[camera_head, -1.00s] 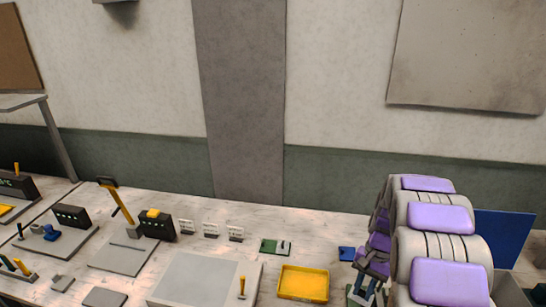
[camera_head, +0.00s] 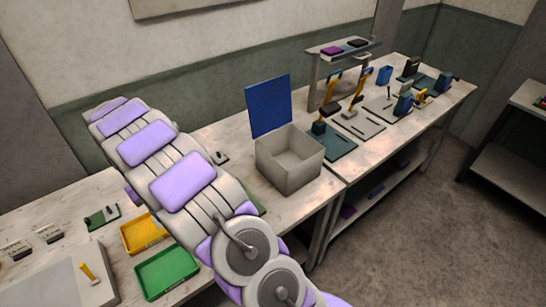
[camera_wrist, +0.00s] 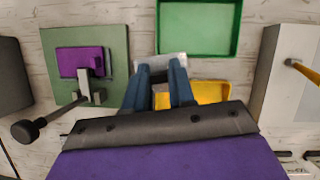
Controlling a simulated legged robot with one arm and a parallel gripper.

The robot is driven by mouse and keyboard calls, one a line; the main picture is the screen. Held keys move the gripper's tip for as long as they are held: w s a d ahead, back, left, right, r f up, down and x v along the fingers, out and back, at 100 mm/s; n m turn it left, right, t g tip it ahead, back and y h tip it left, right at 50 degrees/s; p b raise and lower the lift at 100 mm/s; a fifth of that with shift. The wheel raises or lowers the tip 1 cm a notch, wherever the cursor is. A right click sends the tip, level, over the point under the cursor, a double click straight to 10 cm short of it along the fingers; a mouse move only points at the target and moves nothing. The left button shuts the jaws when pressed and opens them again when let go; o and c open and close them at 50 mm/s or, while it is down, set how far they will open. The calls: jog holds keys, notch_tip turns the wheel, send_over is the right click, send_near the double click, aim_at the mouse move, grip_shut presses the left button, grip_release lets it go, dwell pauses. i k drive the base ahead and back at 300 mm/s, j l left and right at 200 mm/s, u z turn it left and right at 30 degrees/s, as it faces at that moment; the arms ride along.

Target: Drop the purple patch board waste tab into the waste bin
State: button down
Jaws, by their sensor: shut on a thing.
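My gripper (camera_wrist: 157,80), with two blue fingers, shows in the wrist view. Its fingertips are shut on a small pale grey piece (camera_wrist: 160,62), which looks like the waste tab; no purple shows on it. The purple patch board (camera_wrist: 82,61) lies on a green plate (camera_wrist: 115,45) left of the fingers, with a grey clamp over its edge. In the head view, a grey open-topped box (camera_head: 290,176), which looks like the waste bin, stands on the bench right of my arm, with a blue panel (camera_head: 269,105) behind it. My arm hides the gripper in that view.
A yellow tray (camera_head: 128,246) and a green tray (camera_head: 141,284) lie on the bench left of my arm. A small green board (camera_head: 101,217) lies farther left. Tool stands and a raised shelf (camera_head: 343,48) are beyond the grey box. The box's top is unobstructed.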

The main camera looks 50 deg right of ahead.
aim_at(289, 159)
jog(key=k+l+z, duration=0.7)
jog(key=l+z, duration=0.15)
jog(key=l, duration=0.15)
jog(key=i+j+u, duration=0.5)
jog(key=j, duration=0.15)
jog(key=i+j+u, duration=0.45)
jog(key=k+l+z, duration=0.1)
jog(key=k+l, duration=0.3)
jog(key=l+z, duration=0.35)
jog(key=l, duration=1.3)
jog(key=i, duration=0.45)
